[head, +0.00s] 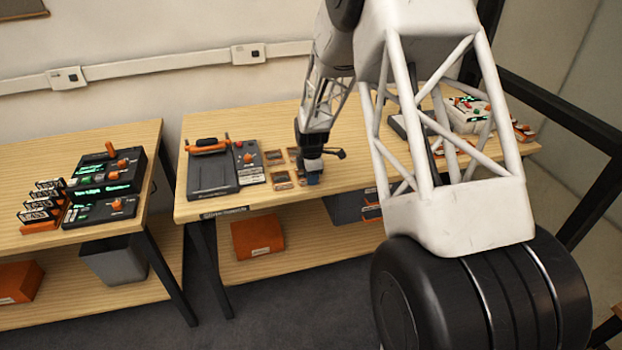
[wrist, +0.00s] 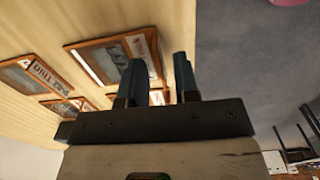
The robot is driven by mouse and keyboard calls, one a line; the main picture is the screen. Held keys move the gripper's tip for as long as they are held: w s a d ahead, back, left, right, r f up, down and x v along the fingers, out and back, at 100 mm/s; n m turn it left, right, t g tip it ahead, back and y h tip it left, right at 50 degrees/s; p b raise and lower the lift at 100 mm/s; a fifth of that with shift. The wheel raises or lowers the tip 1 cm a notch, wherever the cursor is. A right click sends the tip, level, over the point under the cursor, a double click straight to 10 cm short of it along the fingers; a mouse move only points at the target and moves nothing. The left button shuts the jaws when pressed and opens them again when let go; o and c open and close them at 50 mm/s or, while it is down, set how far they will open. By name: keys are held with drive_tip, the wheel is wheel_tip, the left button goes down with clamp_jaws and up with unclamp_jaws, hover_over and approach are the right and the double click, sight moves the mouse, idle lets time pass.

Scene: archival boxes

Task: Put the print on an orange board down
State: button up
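Several small prints on orange-brown boards lie flat on the wooden table. In the head view one print (head: 273,157) lies farther back and another (head: 282,177) nearer the front edge, just left of my gripper (head: 313,178). In the wrist view a large print (wrist: 100,62) lies partly behind the left finger, and a second print (wrist: 28,74) lies to its left. My gripper (wrist: 160,82) has its two dark blue fingers apart, near the table's front edge. I see nothing clasped between them. Parts of the nearer prints are hidden by the fingers and gripper body.
A dark device (head: 213,175) with an orange handle stands left of the prints. A white device (head: 468,113) stands at the right, partly behind my arm. The lower shelf holds an orange box (head: 258,237). Another table at left carries black devices (head: 108,172).

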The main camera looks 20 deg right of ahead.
wheel_tip(320, 180, up, 11)
drive_tip(key=shift+r, duration=0.15)
idle(0.4)
idle(0.5)
drive_tip(key=s+a+r+m+t, duration=0.15)
drive_tip(key=s+r+m, duration=0.25)
drive_tip(key=s+r, duration=0.55)
drive_tip(key=s+a+r+m, duration=0.2)
drive_tip(key=s+r+m, duration=0.2)
drive_tip(key=s+r, duration=0.55)
drive_tip(key=s+a+m+t, duration=0.1)
drive_tip(key=s+m, duration=0.9)
drive_tip(key=s, duration=1.8)
drive_tip(key=shift+a+f, duration=0.2)
drive_tip(key=shift+a, duration=0.3)
